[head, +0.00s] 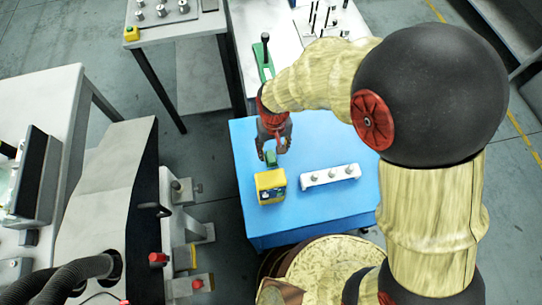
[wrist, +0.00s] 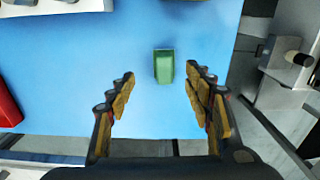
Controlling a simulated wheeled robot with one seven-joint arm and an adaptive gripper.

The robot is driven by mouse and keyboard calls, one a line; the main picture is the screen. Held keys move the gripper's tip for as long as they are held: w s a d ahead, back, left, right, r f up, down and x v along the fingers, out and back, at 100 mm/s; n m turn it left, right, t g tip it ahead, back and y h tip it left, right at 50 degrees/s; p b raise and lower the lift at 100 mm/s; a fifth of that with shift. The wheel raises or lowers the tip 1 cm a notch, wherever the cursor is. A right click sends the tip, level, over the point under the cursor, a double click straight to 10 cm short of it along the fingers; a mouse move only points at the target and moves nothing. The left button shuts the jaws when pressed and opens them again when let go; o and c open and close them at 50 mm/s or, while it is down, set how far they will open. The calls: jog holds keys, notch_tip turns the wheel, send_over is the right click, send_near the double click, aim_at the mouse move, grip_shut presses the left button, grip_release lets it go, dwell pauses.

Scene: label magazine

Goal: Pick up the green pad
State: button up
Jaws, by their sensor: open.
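The green pad (wrist: 164,66) is a small block lying on the blue tabletop (wrist: 90,65). In the wrist view it sits just beyond the gap between my fingertips, roughly centred. In the head view the green pad (head: 271,157) shows small beneath my gripper (head: 273,147), behind a yellow box. My gripper (wrist: 161,80) is open and empty, with a finger to each side of the pad's line. I see no contact with the pad; the height above it is hard to tell.
The yellow box (head: 270,188) and a white block with several knobs (head: 330,176) stand on the blue table (head: 310,210). A red object (wrist: 8,108) shows at the left in the wrist view. A grey bench (head: 175,30) stands behind. Blue surface around the pad is clear.

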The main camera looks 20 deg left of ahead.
aim_at(271, 157)
jog(key=f, duration=0.2)
jog(key=f+b, duration=0.1)
jog(key=f, duration=0.4)
jog(key=shift+s+a, duration=0.1)
jog(key=shift+a, duration=0.25)
jog(key=shift+c, duration=0.6)
jog(key=c, duration=1.1)
